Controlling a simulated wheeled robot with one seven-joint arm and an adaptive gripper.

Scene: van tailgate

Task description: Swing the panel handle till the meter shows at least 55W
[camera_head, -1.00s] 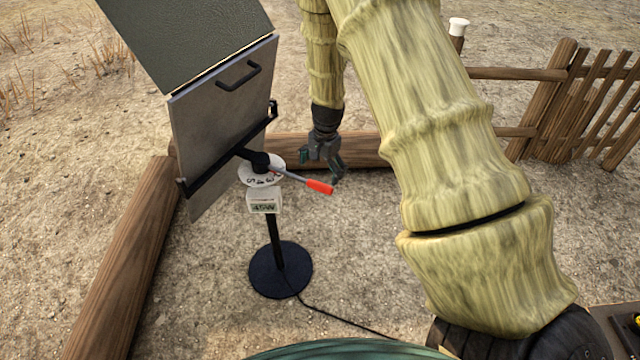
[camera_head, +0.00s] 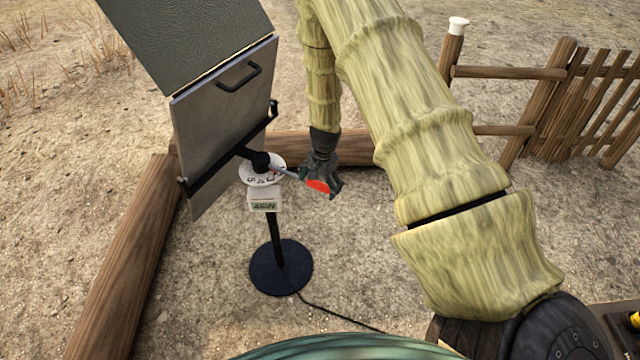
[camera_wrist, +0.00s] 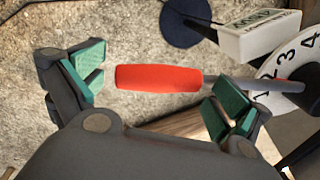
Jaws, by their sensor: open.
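The panel (camera_head: 215,115) stands tilted on a stand, with a dial (camera_head: 258,174) below it. The panel handle is a grey rod with a red grip (camera_head: 318,186), pointing right from the dial. The meter (camera_head: 264,202) under the dial seems to read in the mid-40s W; its last digit is unclear. My gripper (camera_head: 322,184) is at the red grip. In the wrist view my gripper (camera_wrist: 157,88) is open, with green pads left and right; the red grip (camera_wrist: 158,78) lies crosswise in the gap between them, not clamped. The dial (camera_wrist: 290,75) shows at the right.
The stand's round black base (camera_head: 281,267) rests on gravel, with a cable (camera_head: 330,315) running right from it. Wooden logs (camera_head: 125,260) edge the ground at left and behind. A wooden fence (camera_head: 585,105) stands at the right. Gravel in front is free.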

